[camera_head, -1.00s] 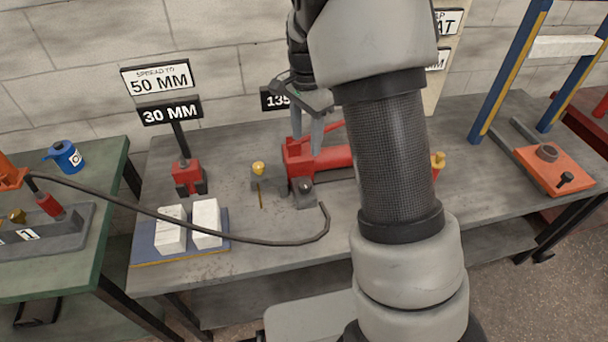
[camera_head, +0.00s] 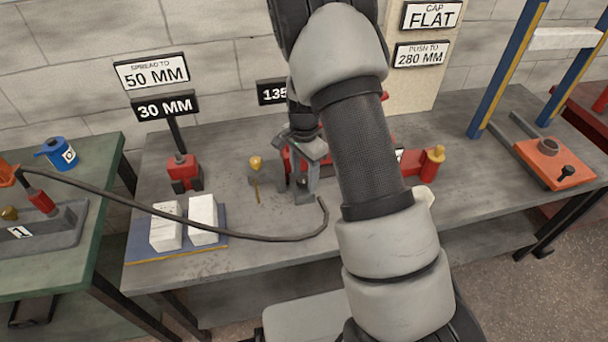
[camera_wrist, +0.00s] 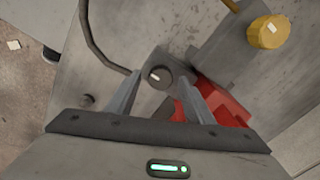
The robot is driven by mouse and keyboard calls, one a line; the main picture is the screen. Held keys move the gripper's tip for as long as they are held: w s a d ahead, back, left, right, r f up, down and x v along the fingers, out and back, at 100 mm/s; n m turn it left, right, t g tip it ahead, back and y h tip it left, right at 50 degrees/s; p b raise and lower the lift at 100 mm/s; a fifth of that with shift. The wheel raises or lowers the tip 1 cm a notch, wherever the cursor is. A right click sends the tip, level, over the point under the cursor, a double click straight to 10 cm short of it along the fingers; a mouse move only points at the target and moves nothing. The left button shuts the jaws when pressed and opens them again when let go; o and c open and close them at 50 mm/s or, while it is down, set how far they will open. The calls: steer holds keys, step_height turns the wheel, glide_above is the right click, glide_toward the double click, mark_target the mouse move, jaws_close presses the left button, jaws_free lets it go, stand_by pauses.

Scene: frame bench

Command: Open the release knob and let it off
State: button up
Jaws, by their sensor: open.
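The release knob (camera_wrist: 158,75) is a dark round knob with a white mark on top, set on a grey block next to a red tool body (camera_wrist: 224,98). In the wrist view it lies between the tips of my open gripper (camera_wrist: 160,82), a finger on each side. I cannot tell whether the fingers touch it. In the head view my gripper (camera_head: 303,190) points down at the front left end of the red tool, and its fingers largely hide the knob. The red body is partly hidden behind my arm.
A yellow knob (camera_head: 256,163) stands just left of the gripper; it also shows in the wrist view (camera_wrist: 268,31). A black hose (camera_head: 265,241) curves across the front. White blocks (camera_head: 203,218) and a small red spreader (camera_head: 184,172) are left. An orange unit (camera_head: 555,163) stands right.

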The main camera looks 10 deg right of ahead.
steer(key=c, duration=1.1)
steer(key=shift+o, duration=0.3)
steer(key=shift+n, duration=0.4)
steer(key=n, duration=0.2)
steer(key=shift+w+n+b, duration=0.1)
steer(key=shift+n+b, duration=0.2)
steer(key=shift+n, duration=0.1)
steer(key=n, duration=0.4)
steer(key=shift+a+n+b, duration=0.1)
steer(key=shift+n+b, duration=0.2)
steer(key=n, duration=0.4)
steer(key=shift+a+n, duration=0.1)
steer(key=shift+n, duration=2)
